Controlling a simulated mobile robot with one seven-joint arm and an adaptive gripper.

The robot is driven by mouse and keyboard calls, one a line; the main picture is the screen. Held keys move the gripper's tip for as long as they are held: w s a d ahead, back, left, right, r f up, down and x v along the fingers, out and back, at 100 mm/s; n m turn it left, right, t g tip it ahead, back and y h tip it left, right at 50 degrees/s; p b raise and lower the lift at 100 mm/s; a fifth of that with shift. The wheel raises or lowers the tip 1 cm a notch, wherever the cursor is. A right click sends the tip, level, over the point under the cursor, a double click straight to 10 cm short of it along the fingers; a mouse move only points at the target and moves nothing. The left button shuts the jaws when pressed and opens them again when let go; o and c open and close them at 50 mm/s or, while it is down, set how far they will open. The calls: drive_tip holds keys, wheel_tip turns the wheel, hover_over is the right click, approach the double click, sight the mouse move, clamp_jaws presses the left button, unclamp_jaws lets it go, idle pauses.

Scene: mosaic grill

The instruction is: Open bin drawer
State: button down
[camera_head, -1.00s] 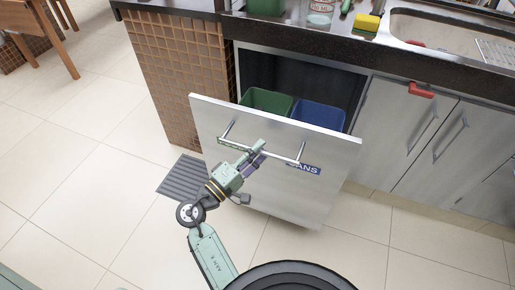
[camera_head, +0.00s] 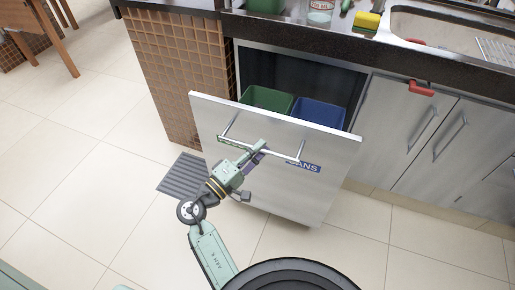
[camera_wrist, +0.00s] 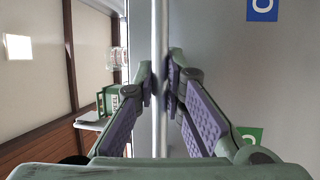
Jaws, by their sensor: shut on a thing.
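The bin drawer (camera_head: 270,185) is pulled out from under the counter, its pale front standing away from the cabinet. A green bin (camera_head: 267,99) and a blue bin (camera_head: 319,114) show inside it. A long bar handle (camera_head: 282,152) runs across the upper drawer front. My gripper (camera_head: 258,150) is at the middle of this handle. In the wrist view, the two purple-padded fingers (camera_wrist: 161,88) close on either side of the handle bar (camera_wrist: 160,40), which runs between them.
A dark counter (camera_head: 300,40) with a sink (camera_head: 440,32) and a yellow sponge (camera_head: 367,21) is above. Closed cabinet doors (camera_head: 410,120) are at the right, with a red item (camera_head: 420,90) on one. A grey floor grate (camera_head: 184,174) lies left of the drawer.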

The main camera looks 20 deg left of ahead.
idle(0.4)
drive_tip(key=s, duration=0.7)
drive_tip(key=shift+s+a, duration=0.15)
drive_tip(key=shift+a, duration=0.05)
drive_tip(key=c, duration=1.7)
unclamp_jaws()
drive_tip(key=shift+o, duration=0.2)
drive_tip(key=v, duration=1.2)
